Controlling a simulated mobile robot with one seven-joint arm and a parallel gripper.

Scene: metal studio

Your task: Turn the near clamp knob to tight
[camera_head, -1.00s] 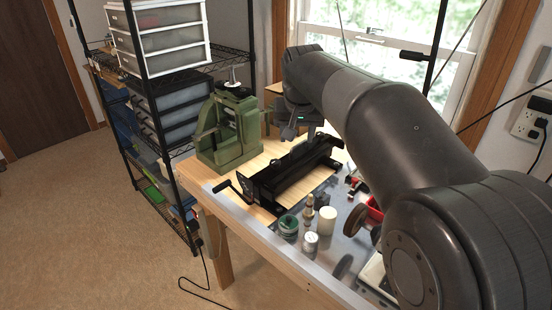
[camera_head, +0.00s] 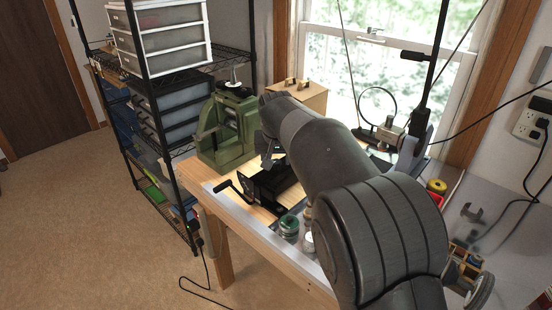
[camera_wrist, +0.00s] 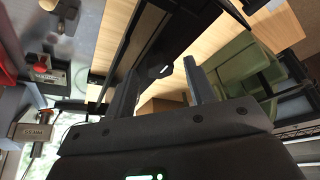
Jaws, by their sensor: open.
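The long black bench machine (camera_head: 262,187) lies on the wooden workbench, with a crank handle (camera_head: 226,186) at its near left end. My arm covers much of it. My gripper (camera_head: 268,155) is over the machine's far side, partly hidden in the head view. In the wrist view my gripper (camera_wrist: 160,68) is open, with its two fingers apart and pointing at the black machine (camera_wrist: 150,45). A small dark part with a pale mark (camera_wrist: 163,70) shows between the fingertips; it may be a clamp knob, but I cannot tell which one. I see no contact.
A green press (camera_head: 228,130) stands close to the left of my gripper. A green-lidded jar (camera_head: 289,226) sits in front of my arm. A wooden box (camera_head: 302,95) and a ring-shaped stand (camera_head: 378,108) are at the back by the window. A black wire shelf (camera_head: 160,140) stands left.

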